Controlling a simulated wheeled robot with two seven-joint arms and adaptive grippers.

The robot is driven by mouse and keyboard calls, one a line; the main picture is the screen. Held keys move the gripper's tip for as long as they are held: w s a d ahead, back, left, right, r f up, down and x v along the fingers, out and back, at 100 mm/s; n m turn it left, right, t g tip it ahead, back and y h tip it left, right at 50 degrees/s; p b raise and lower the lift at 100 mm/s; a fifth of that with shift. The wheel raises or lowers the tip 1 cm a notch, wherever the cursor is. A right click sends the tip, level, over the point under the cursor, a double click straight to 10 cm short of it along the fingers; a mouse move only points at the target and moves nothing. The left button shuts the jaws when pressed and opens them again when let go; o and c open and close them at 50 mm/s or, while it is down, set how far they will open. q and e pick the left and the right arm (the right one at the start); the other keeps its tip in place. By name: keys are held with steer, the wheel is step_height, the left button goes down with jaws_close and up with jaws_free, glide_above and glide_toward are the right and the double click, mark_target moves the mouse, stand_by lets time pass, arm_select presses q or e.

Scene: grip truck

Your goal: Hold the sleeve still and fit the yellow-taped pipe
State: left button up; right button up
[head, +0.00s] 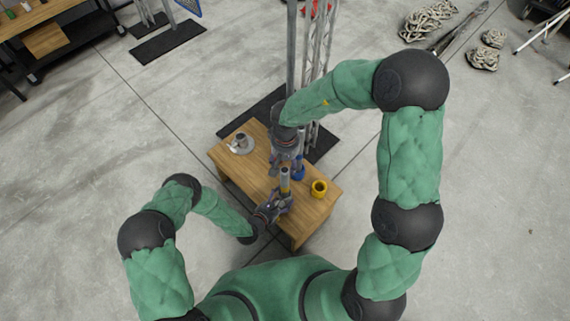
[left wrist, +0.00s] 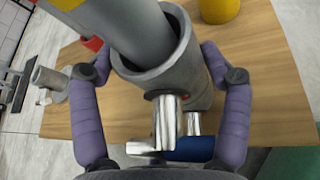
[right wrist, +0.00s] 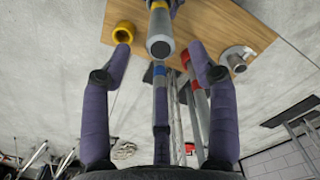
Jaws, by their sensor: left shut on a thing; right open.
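The grey sleeve (left wrist: 172,75) is upright between the fingers of my left gripper (head: 275,203), which is shut on it. Bright metal bolts show on its side. The grey pipe with yellow tape (head: 285,180) stands above the table, its lower end inside the sleeve's mouth with a gap around it. How deep it sits is hidden. Its yellow tape (left wrist: 66,4) also shows at the top of the left wrist view. My right gripper (right wrist: 160,60) is open above the pipe's free end (right wrist: 160,46), which shows between its fingers, apart from them.
A yellow ring-shaped holder (head: 319,187) stands on the wooden table (head: 318,206) at right. A blue-marked piece (head: 299,173) is close beside the pipe. A grey flanged holder (head: 241,144) stands at the far left. A metal truss (head: 320,45) rises behind the table.

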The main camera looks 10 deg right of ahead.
arm_select(q)
steer(key=o, duration=1.7)
steer(key=shift+c, duration=0.2)
